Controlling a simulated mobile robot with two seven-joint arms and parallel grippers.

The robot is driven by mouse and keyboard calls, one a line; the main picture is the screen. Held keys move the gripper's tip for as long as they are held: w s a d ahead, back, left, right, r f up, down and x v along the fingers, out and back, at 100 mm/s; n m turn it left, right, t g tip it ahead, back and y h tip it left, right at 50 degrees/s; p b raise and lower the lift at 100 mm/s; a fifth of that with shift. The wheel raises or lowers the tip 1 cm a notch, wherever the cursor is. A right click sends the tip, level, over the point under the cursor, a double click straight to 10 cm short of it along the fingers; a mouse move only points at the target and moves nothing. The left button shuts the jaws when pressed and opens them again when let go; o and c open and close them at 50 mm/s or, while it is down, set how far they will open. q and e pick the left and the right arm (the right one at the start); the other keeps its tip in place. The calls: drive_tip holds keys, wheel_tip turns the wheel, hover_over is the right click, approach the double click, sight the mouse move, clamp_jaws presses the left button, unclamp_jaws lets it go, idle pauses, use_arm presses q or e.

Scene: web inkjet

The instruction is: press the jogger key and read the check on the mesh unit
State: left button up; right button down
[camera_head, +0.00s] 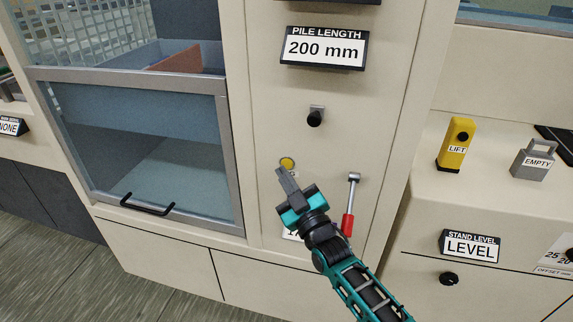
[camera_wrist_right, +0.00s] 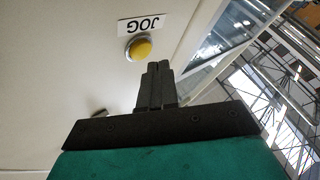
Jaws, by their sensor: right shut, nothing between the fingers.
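The jogger key is a round yellow button (camera_head: 287,163) on the cream panel, below a black knob. In the right wrist view the yellow button (camera_wrist_right: 139,48) sits beside a white label reading JOG (camera_wrist_right: 145,25). My right gripper (camera_head: 281,171) is shut and empty, its fingertips close to the button. In the right wrist view the closed fingertips (camera_wrist_right: 158,66) lie just beside the button; I cannot tell whether they touch the panel. The arm covers part of the panel and a label below. No display marked as a mesh unit is readable. My left gripper is not in view.
A PILE LENGTH sign (camera_head: 324,48) reads 200 mm above the black knob (camera_head: 315,117). A red-handled lever (camera_head: 348,222) is close to the right of my gripper. A glazed door (camera_head: 150,150) stands left. A yellow LIFT block (camera_head: 456,145) and grey EMPTY weight (camera_head: 534,160) stand right.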

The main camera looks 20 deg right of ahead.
drive_tip(key=shift+w+d, duration=0.3)
drive_tip(key=shift+w, duration=0.05)
drive_tip(key=shift+w+d+b, duration=0.2)
drive_tip(key=shift+w+b, duration=0.1)
drive_tip(key=shift+w, duration=0.05)
idle(0.7)
drive_tip(key=shift+s+a, duration=0.1)
idle(0.3)
drive_tip(key=shift+s+a+p, duration=0.35)
drive_tip(key=shift+s+p, duration=0.15)
drive_tip(key=shift+s, duration=0.1)
